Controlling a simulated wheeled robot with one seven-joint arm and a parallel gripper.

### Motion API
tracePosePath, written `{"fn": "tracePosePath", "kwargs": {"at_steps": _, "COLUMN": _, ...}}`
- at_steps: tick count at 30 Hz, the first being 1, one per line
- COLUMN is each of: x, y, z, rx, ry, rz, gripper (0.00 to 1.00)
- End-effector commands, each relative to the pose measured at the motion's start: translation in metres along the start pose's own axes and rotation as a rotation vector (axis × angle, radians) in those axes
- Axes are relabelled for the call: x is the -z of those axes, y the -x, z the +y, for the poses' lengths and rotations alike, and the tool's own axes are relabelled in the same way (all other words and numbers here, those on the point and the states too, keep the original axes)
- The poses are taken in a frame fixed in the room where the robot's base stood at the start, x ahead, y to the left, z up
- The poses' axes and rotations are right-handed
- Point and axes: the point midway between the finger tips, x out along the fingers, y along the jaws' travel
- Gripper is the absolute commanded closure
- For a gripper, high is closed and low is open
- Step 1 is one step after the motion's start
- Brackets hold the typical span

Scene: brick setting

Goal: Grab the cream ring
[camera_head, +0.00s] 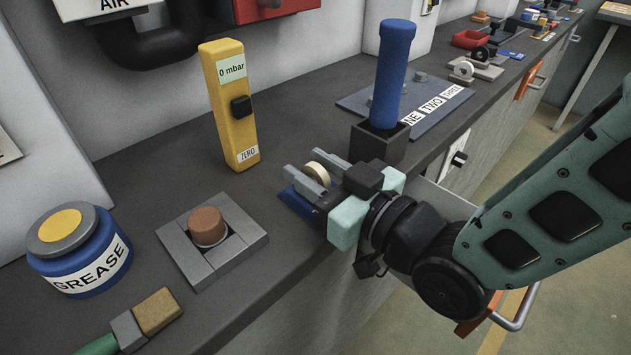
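The cream ring (316,173) is a small pale round piece at the bench's front edge, beside a low blue base (298,204). My gripper (304,167) reaches in from the right, with its two grey fingers on either side of the ring. The fingers stand apart. The near finger hides the lower part of the ring. I cannot tell whether the fingers touch the ring or leave a gap, nor what the ring rests on.
A black holder (379,146) with a blue cylinder (391,75) stands close behind my gripper. A yellow gauge (231,105) stands farther back. A grey block frame with a brown plug (207,227) and a blue grease tin (80,250) are to the left.

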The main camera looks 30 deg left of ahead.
Motion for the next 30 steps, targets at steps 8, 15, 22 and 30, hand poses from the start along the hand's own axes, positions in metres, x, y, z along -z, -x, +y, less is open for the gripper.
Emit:
{"fn": "tracePosePath", "kwargs": {"at_steps": 8, "x": -0.001, "y": -0.013, "z": 0.0, "rx": -0.001, "ry": 0.0, "rz": -0.001, "gripper": 0.64}}
{"fn": "tracePosePath", "kwargs": {"at_steps": 15, "x": 0.0, "y": -0.013, "z": 0.0, "rx": 0.0, "ry": 0.0, "rz": -0.001, "gripper": 1.0}}
{"fn": "tracePosePath", "kwargs": {"at_steps": 22, "x": 0.0, "y": -0.013, "z": 0.0, "rx": 0.0, "ry": 0.0, "rz": 0.0, "gripper": 1.0}}
{"fn": "tracePosePath", "kwargs": {"at_steps": 30, "x": 0.022, "y": -0.013, "z": 0.001, "rx": -0.002, "ry": 0.003, "rz": 0.004, "gripper": 1.0}}
